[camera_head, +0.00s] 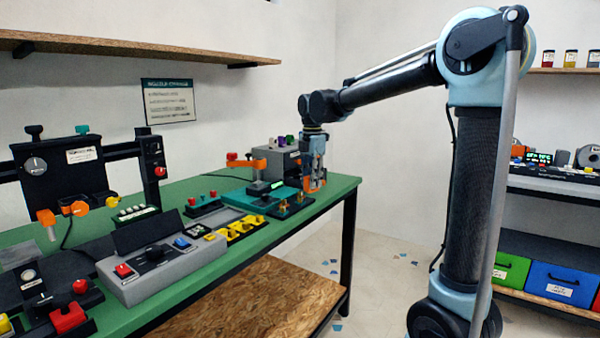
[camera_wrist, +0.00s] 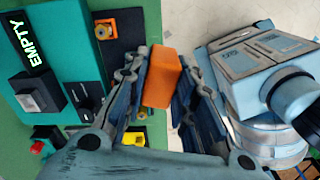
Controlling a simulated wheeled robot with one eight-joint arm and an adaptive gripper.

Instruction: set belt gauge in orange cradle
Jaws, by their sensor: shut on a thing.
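My gripper (camera_wrist: 160,85) is shut on an orange block, which appears to be the belt gauge (camera_wrist: 163,75). In the head view my gripper (camera_head: 313,188) points down over the far right end of the green bench. The block also shows there as a small orange patch (camera_head: 307,184) between the fingers. In the wrist view a small orange fitting (camera_wrist: 104,29) around a brass part sits on a dark plate at the upper left. It may be the orange cradle; I cannot tell for sure.
A teal device (camera_wrist: 58,55) with a lit EMPTY display stands left of my gripper. The green bench (camera_head: 330,192) carries a grey control box (camera_head: 160,265), yellow parts (camera_head: 240,230) and a grey machine (camera_head: 285,165). Open floor lies right of the bench.

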